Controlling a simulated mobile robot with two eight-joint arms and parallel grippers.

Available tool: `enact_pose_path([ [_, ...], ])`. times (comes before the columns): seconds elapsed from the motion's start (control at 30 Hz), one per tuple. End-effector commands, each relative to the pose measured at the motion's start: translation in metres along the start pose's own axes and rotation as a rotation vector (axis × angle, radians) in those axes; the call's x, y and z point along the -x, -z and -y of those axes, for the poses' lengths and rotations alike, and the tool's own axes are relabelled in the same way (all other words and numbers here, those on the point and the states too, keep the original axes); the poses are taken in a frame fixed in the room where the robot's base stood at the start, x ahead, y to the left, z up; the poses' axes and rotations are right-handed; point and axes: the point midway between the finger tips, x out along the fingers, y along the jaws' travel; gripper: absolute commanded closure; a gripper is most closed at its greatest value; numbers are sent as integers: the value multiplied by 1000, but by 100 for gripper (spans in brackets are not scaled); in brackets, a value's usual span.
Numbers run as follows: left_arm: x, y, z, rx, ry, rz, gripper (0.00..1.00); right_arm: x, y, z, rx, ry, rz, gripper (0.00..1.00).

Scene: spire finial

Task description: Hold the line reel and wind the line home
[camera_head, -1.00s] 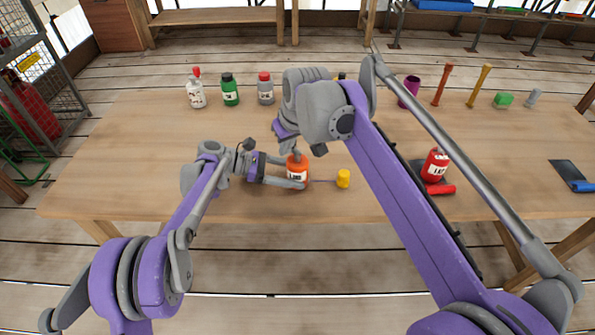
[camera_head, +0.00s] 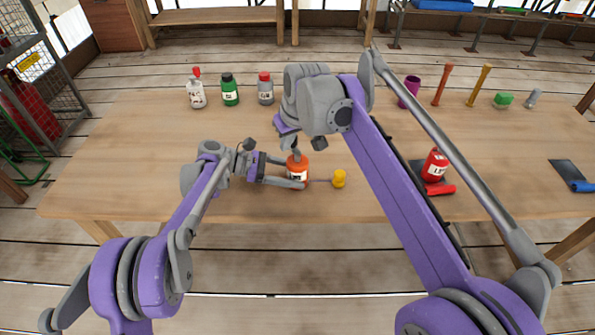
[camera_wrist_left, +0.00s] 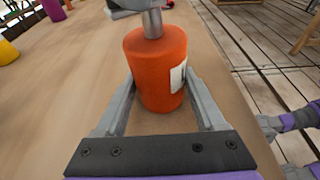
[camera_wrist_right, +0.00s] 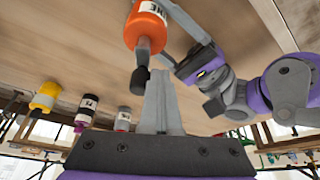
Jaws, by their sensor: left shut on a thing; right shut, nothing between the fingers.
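The orange line reel (camera_head: 297,171) stands upright on the table, with a pale label on its side. My left gripper (camera_wrist_left: 165,95) is shut around its body, one finger on each side. A grey stem rises from its top, and a dark knob (camera_wrist_right: 140,80) shows there in the right wrist view. My right gripper (camera_wrist_right: 160,78) is shut and empty, its fingertips close beside that knob; whether they touch it I cannot tell. A thin line runs right from the reel to a yellow float (camera_head: 339,179) on the table. In the left wrist view the float is not visible.
White (camera_head: 196,93), green (camera_head: 230,90) and grey (camera_head: 265,88) bottles stand at the back. A purple cup (camera_head: 409,92) is right of them. The table front left is clear.

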Motion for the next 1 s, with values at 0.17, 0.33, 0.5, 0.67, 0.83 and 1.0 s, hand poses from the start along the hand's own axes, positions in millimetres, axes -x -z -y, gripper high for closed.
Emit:
enact_pose_path([
  [0.17, 0, 0, 0, 0, 1, 0, 60, 0, 0, 0, 0, -1, -1, 100],
  [0.33, 0, 0, 0, 0, 0, 0, 60, -1, 2, -2, 0, -1, 0, 100],
  [0.5, 0, 0, 0, 0, 1, 1, 60, -2, 4, -4, -1, -1, 0, 100],
  [0.67, 0, 0, 0, -1, 1, 1, 60, -2, 5, -4, 0, -1, -1, 100],
  [0.83, 0, 0, 0, -1, 1, 1, 60, -2, 5, -4, 0, -1, -1, 100],
  [1.0, 0, 0, 0, -1, 1, 1, 60, -3, 7, -7, -1, -1, 0, 100],
])
